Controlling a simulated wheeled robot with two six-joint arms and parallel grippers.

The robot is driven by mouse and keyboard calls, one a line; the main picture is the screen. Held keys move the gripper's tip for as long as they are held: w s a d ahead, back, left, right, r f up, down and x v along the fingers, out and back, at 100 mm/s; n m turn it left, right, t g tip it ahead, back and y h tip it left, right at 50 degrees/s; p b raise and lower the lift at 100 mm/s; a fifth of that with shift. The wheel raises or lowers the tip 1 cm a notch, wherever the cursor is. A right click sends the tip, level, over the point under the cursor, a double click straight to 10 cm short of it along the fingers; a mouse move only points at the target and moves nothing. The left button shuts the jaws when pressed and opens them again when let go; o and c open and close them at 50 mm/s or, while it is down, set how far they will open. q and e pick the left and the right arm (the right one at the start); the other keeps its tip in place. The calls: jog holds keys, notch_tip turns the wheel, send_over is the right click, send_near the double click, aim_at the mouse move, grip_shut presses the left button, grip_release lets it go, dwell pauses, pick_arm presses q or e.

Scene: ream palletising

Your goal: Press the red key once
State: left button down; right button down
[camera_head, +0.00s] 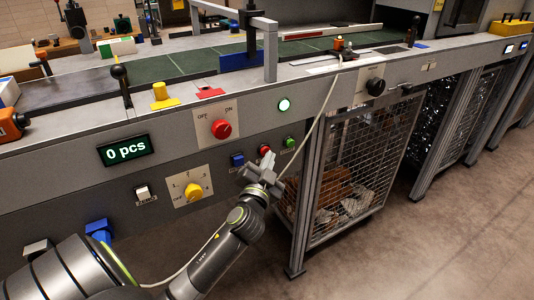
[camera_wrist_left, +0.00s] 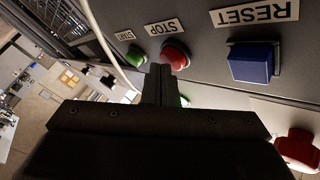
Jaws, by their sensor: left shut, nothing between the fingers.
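The red STOP button (camera_wrist_left: 176,54) shows in the left wrist view, on the grey panel between the green START button (camera_wrist_left: 136,56) and the blue RESET button (camera_wrist_left: 253,62). My left gripper (camera_wrist_left: 158,74) is shut and empty, its fingertips right in front of the red button's lower left edge. I cannot tell whether they touch it. In the head view my left gripper (camera_head: 267,160) is at the panel between the blue button (camera_head: 237,160) and the green button (camera_head: 290,142), largely covering the red one. My right gripper is not in view.
A red rotary knob (camera_head: 221,129) marked OFF/ON sits above left, with a yellow knob (camera_head: 193,191) lower left. The counter display (camera_head: 125,150) reads 0 pcs. A pale cable hangs beside the gripper. A wire-mesh cage (camera_head: 350,175) stands to the right.

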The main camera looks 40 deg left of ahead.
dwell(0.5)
pick_arm(q)
jog(key=shift+s+d, duration=0.3)
jog(key=shift+d, duration=0.4)
jog(key=shift+d, duration=0.1)
jog(key=d, duration=0.1)
jog(key=s+d, duration=0.1)
jog(key=d, duration=0.1)
jog(key=s+d, duration=0.1)
jog(key=shift+d, duration=0.25)
dwell(0.6)
